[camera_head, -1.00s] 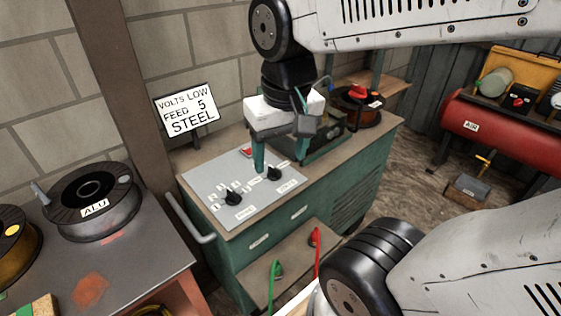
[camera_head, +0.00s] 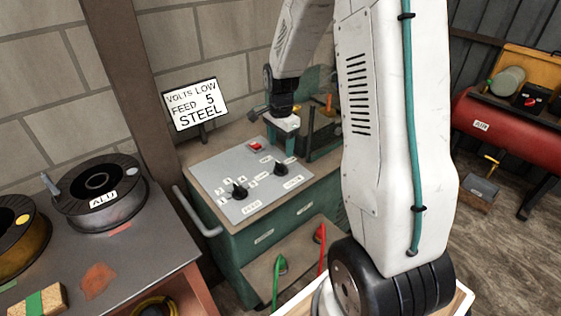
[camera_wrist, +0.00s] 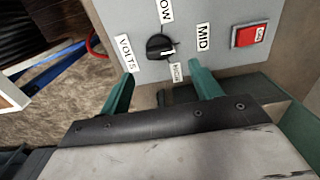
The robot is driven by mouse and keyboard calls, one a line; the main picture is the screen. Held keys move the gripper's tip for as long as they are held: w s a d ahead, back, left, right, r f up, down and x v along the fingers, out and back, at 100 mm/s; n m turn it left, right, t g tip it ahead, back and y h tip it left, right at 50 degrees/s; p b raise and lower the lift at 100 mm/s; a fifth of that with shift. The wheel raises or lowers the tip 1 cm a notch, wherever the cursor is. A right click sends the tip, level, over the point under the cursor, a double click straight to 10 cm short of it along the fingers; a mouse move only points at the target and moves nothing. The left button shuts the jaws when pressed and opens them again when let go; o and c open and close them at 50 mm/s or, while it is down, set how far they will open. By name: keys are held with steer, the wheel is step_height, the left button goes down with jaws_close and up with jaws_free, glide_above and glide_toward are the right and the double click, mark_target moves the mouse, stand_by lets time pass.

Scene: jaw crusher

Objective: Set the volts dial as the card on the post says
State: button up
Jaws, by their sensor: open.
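The card (camera_head: 191,104) on the post reads "VOLTS LOW, FEED 5, STEEL". The black volts dial (camera_head: 280,168) sits at the right of the grey panel (camera_head: 225,172), with the feed dial (camera_head: 239,190) to its left. In the wrist view the volts dial (camera_wrist: 159,47) has LOW, MID and HIGH labels around it. Its white mark faces the side of the MID and HIGH labels, away from LOW; the exact setting is hard to tell. My gripper (camera_wrist: 162,77) is open and empty, its teal fingers apart and short of the dial. The head view hides its fingertips.
A red switch (camera_wrist: 250,35) is on the panel near MID; it also shows in the head view (camera_head: 256,146). Red (camera_head: 320,234) and green (camera_head: 280,265) plugs are on the lower front. A spool marked ALU (camera_head: 98,190) stands on the left bench. My arm blocks the cabinet's right side.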

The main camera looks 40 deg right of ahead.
mark_target(281, 164)
step_height(281, 164, down, 7)
steer(key=shift+f, duration=0.1)
steer(key=c, duration=1)
